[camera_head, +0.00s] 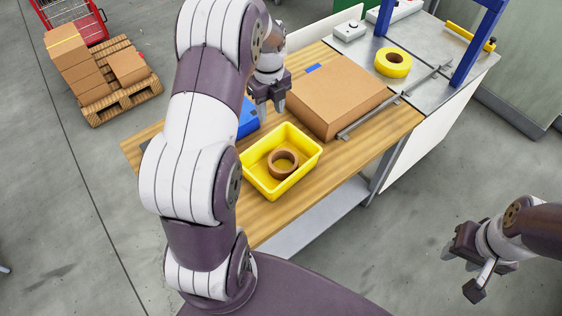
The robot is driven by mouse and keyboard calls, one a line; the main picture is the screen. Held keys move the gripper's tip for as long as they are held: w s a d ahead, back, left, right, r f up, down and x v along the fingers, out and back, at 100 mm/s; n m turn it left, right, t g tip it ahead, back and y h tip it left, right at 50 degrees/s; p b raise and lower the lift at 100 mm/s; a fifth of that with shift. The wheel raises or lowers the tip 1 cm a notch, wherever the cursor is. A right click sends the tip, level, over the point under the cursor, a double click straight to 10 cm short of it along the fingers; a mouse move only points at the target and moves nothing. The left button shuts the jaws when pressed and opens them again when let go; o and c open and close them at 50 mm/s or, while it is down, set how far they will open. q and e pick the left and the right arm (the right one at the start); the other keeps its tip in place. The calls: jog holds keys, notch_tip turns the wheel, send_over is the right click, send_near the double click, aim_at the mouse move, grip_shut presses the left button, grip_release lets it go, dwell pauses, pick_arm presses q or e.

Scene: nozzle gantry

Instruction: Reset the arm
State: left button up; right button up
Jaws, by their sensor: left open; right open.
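My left arm rises through the middle-left of the head view. Its gripper (268,104) points down above the table, just left of a large closed cardboard box (340,92) and behind a yellow tray (305,158). It is open, and I see nothing between its fingers. My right gripper (464,272) is at the lower right, out over the floor and away from the table. Its fingers are spread apart and it is empty. A brown tape ring (283,173) lies in the yellow tray.
The wooden table (375,143) carries the box and tray. A blue object (247,121) is partly hidden behind my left arm. A yellow roll (393,54) lies on the grey surface beside the blue gantry frame (470,58). A pallet (128,100) with cartons stands far left. Floor around my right gripper is clear.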

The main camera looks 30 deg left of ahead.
pick_arm(q)
jog(key=s+d+n+b, duration=0.1)
jog(key=s+d+n, duration=0.6)
jog(key=n, duration=0.4)
jog(key=s+d+n+t+b, duration=0.1)
jog(key=s+d+n+b, duration=0.1)
jog(key=s+d+n, duration=0.5)
jog(key=s+n, duration=0.1)
jog(key=n, duration=0.4)
jog(key=shift+s+f, duration=0.35)
jog(key=shift+f, duration=0.05)
jog(key=shift+s, duration=0.1)
